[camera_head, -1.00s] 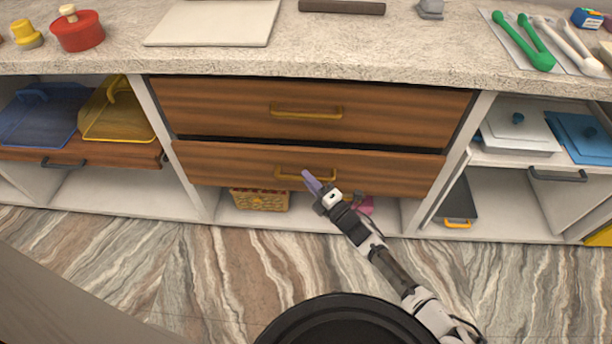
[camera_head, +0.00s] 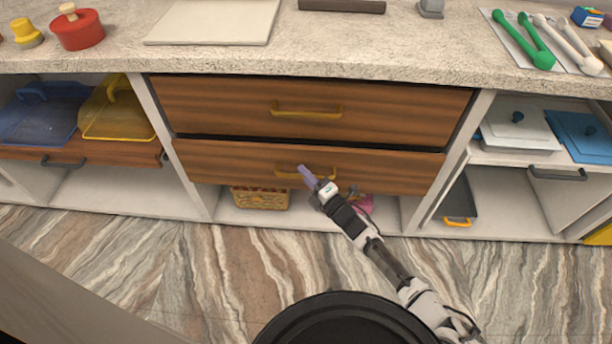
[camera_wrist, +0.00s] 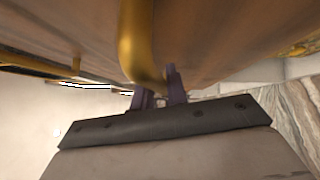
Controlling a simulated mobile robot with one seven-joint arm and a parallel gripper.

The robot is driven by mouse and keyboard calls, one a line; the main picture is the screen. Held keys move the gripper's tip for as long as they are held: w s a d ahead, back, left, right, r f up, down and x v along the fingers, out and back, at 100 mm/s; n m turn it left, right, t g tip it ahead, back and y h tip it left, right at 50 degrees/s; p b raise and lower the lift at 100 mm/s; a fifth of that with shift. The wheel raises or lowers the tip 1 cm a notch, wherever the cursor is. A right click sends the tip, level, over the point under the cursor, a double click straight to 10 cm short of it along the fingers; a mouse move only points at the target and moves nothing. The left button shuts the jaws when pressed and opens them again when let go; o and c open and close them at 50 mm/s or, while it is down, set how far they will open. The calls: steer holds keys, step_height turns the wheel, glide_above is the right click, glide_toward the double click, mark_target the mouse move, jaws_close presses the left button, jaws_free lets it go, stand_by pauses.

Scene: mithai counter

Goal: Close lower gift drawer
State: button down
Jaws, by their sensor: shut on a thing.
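The lower gift drawer (camera_head: 220,165) has a brown wood front under a similar upper drawer (camera_head: 215,105). A thin dark gap shows above its front, which looks slightly out or nearly flush; the exact amount is hard to tell. Its gold bar handle (camera_head: 285,175) is partly hidden by my gripper (camera_head: 304,172). In the wrist view, the gold handle (camera_wrist: 138,45) runs down to the purple fingers of my gripper (camera_wrist: 160,92), which are shut on it. The contact point itself is partly hidden.
A yellow basket (camera_head: 262,198) and a pink item (camera_head: 362,203) sit on the shelf below the drawer. Open shelves with trays flank the drawers. The stone counter (camera_head: 330,45) overhangs above. The marbled floor in front is clear.

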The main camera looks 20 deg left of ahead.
mark_target(310, 167)
steer(key=w+b, duration=0.1)
steer(key=w+a+b, duration=0.1)
steer(key=w+b, duration=0.1)
steer(key=shift+w+f, duration=0.2)
steer(key=shift+w+r, duration=0.2)
steer(key=shift+r, duration=0.05)
steer(key=c, duration=1.7)
jaws_free()
steer(key=shift+d, duration=0.1)
steer(key=b+v, duration=0.1)
steer(key=v, duration=1.2)
steer(key=shift+s+d, duration=0.2)
steer(key=shift+d, duration=0.1)
